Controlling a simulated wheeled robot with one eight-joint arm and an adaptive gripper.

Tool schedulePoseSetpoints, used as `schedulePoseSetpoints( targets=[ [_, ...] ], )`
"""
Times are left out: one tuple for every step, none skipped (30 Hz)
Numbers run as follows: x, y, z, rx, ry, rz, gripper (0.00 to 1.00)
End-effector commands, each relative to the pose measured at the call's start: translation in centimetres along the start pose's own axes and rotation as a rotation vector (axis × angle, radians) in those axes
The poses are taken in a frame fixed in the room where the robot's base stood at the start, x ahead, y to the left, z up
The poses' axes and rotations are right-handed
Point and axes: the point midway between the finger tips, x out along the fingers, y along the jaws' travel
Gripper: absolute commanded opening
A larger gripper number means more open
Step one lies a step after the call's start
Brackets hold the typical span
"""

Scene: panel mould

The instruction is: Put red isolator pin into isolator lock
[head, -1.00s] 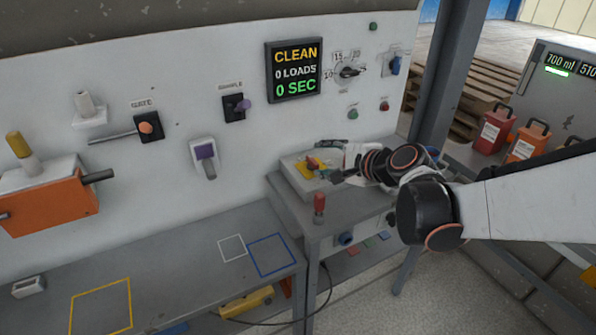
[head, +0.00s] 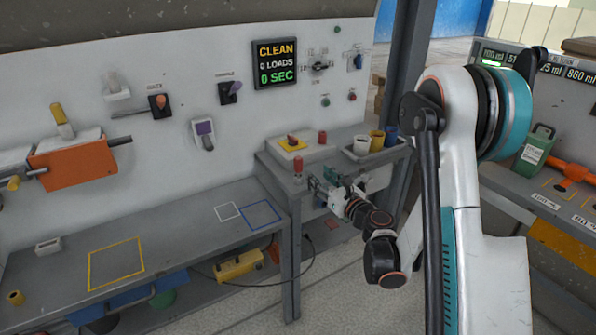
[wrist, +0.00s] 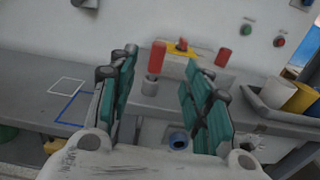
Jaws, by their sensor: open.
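A red pin (head: 298,164) stands upright in a grey socket at the front left of the small cabinet top; it also shows in the wrist view (wrist: 157,56). Behind it is a yellow plate with a red knob (head: 292,143), the isolator. A second red cylinder (head: 322,137) stands on a grey base to the isolator's right, also in the wrist view (wrist: 223,57). I cannot tell which grey base is the lock. My gripper (head: 328,184) is open and empty at the cabinet's front edge, with the first pin beyond and between its fingers in the wrist view.
A grey tray (head: 378,158) with white, yellow and blue cups stands right of the isolator. A blue ring (wrist: 178,140) is on the cabinet front. A lower bench (head: 180,235) with painted squares lies left. A grey post (head: 402,60) rises at right.

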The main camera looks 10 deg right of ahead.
Motion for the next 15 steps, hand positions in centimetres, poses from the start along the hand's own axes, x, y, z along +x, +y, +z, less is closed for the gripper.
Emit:
schedulePoseSetpoints(
  targets=[
    [0.6, 0.1, 0.5, -0.001, 0.000, 0.002, 0.45],
    [1.1, 0.1, 0.5, -0.001, 0.000, 0.003, 0.45],
    [1.6, 0.1, 0.6, -0.002, 0.000, 0.003, 0.45],
    [2.0, 0.1, 0.6, -0.002, 0.001, 0.002, 0.45],
    [2.4, 0.1, 0.6, -0.003, 0.001, 0.002, 0.45],
    [3.3, 0.1, 0.3, -0.003, 0.001, 0.003, 0.45],
    [3.9, 0.2, 0.2, -0.003, 0.001, 0.004, 0.45],
    [4.5, 0.2, 0.1, -0.003, 0.001, 0.004, 0.45],
    [5.2, 0.1, 0.1, -0.004, 0.001, 0.003, 0.45],
    [5.7, 0.1, 0.0, -0.004, 0.001, 0.002, 0.45],
    [6.1, 0.1, -0.1, -0.004, 0.001, 0.002, 0.45],
    [6.7, 0.1, -0.1, -0.004, 0.001, 0.003, 0.45],
    [7.0, 0.1, -0.1, -0.004, 0.001, 0.003, 0.45],
    [7.2, 0.1, -0.1, -0.004, 0.001, 0.003, 0.45],
    [7.5, 0.1, -0.1, -0.005, 0.001, 0.002, 0.45]
  ],
)
